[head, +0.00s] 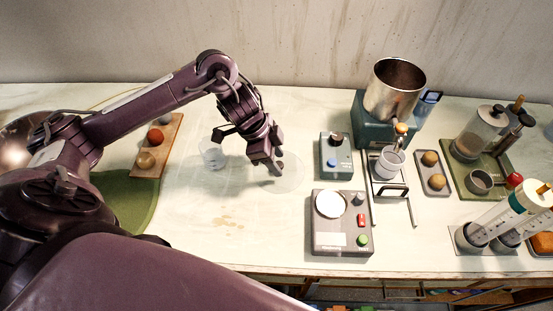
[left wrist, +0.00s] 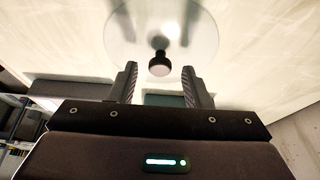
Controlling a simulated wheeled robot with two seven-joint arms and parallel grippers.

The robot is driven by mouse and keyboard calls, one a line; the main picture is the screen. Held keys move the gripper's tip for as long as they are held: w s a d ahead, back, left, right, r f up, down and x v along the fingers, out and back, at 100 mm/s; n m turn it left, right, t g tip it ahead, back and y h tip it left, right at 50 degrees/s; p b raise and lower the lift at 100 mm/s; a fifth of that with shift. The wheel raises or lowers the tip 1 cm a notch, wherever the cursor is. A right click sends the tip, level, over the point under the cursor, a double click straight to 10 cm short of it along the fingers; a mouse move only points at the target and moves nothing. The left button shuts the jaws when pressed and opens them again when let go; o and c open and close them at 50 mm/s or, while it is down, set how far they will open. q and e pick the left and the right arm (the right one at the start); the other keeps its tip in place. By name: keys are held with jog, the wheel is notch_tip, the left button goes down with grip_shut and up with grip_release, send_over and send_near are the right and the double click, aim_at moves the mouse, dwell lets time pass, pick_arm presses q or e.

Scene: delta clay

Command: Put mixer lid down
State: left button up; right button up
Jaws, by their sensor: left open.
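The mixer lid is a clear round disc (head: 291,180) that appears to lie flat on the pale tabletop, left of the grey and teal devices. In the left wrist view the clear disc (left wrist: 190,38) has a dark, round-topped knob (left wrist: 159,66). My left gripper (head: 271,168) is low over the lid, pointing down. In the left wrist view its two fingers (left wrist: 159,76) are apart, one on each side of the knob, with gaps visible on both sides. The steel mixer pot (head: 394,92) stands open-topped on a teal base (head: 372,128). My right gripper is not in view.
A small teal box (head: 337,156) and a grey panel with buttons (head: 342,240) stand to the right. A wooden strip with balls (head: 172,133) lies left. The front-middle tabletop is clear.

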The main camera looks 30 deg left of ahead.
pick_arm(q)
jog(key=p+v, duration=0.1)
jog(key=v, duration=1)
jog(key=shift+a, duration=0.1)
